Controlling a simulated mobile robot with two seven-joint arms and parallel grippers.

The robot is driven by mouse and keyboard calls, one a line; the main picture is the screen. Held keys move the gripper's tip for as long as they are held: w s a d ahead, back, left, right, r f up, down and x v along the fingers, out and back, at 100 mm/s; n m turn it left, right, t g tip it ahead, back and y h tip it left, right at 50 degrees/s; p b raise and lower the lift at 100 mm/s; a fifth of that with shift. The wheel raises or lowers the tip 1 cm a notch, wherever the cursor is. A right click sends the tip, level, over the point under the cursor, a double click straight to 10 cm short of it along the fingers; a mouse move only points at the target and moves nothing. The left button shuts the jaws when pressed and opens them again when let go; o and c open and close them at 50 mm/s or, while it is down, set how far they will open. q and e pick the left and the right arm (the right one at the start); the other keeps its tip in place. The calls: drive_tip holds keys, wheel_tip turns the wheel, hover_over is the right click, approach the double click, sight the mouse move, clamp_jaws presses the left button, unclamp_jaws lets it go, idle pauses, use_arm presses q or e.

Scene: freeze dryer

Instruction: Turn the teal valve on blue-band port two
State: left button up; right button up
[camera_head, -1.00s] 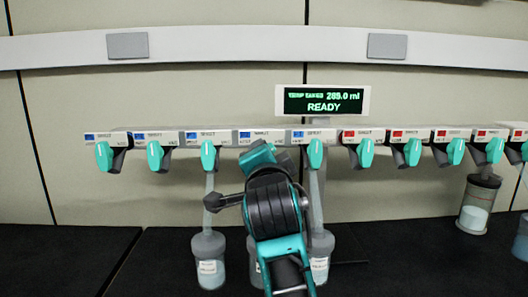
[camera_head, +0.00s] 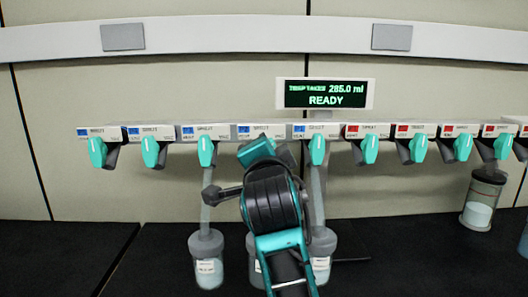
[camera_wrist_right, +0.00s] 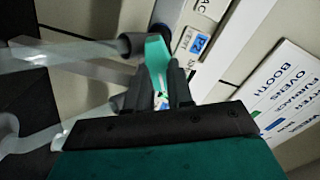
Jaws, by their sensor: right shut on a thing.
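A row of ports carries teal valves, with blue bands on the left ports and red bands on the right ones. My right gripper (camera_head: 257,152) is at a blue-band port (camera_head: 262,132), just left of the rightmost blue-band port. It hides that port's valve in the head view. In the right wrist view my right gripper (camera_wrist_right: 163,92) is shut on the teal valve (camera_wrist_right: 157,58), whose upper part sticks out between the dark fingers. A blue-band label (camera_wrist_right: 198,44) shows beside it. My left gripper is not in view.
Clear tubes run from the neighbouring ports down to grey-lidded jars, one at left (camera_head: 207,262) and one at right (camera_head: 321,268); another jar is partly behind my arm. A display (camera_head: 325,95) reads READY above the row. A jar (camera_head: 481,205) hangs at far right.

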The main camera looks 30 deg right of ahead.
clamp_jaws()
drive_tip(key=shift+n, duration=0.3)
drive_tip(key=n, duration=0.5)
drive_tip(key=shift+a, duration=0.1)
drive_tip(key=n, duration=0.6)
drive_tip(key=shift+w+r+n, duration=0.1)
drive_tip(key=shift+n, duration=0.3)
drive_tip(key=n, duration=0.6)
drive_tip(key=shift+a, duration=0.15)
drive_tip(key=n, duration=0.5)
drive_tip(key=shift+n, duration=0.4)
